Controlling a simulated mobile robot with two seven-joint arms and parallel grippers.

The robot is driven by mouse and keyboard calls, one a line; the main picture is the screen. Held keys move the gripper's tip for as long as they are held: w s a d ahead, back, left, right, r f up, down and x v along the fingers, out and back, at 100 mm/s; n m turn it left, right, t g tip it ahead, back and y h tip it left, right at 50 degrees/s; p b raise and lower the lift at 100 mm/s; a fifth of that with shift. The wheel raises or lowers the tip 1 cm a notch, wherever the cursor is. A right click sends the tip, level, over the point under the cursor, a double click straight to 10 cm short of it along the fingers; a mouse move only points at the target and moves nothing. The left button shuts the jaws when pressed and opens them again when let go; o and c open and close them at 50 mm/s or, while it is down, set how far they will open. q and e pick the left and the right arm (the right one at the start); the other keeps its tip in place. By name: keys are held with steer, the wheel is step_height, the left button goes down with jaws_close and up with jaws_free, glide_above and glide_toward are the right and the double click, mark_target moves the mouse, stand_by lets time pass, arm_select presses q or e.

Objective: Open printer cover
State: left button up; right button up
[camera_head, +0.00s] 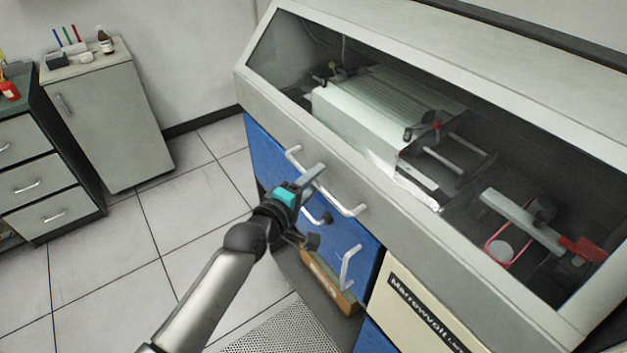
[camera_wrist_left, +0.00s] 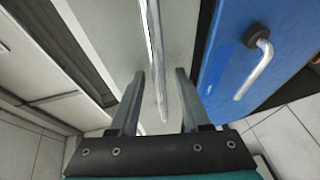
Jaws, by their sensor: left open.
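The printer cover (camera_head: 420,215) is a light grey frame with a large sloping window, and it is shut over the machinery inside. Its long metal handle (camera_head: 354,209) runs along the lower front edge. My left gripper (camera_head: 318,190) is at this handle, its fingers open. In the left wrist view the handle (camera_wrist_left: 153,40) runs down between the two spread fingers (camera_wrist_left: 159,80). I cannot tell whether either finger touches it. Part of the handle is hidden behind the gripper in the head view. My right gripper is not in view.
Blue doors (camera_head: 265,155) with their own handles (camera_head: 349,267) sit just below the cover. A cardboard box (camera_head: 328,282) is low beneath them. A grey cabinet (camera_head: 118,125) and a drawer unit (camera_head: 30,185) stand at the left. The tiled floor (camera_head: 190,200) between is clear.

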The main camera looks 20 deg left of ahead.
arm_select(q)
steer(key=shift+c, duration=0.2)
jaws_close()
stand_by(1.1)
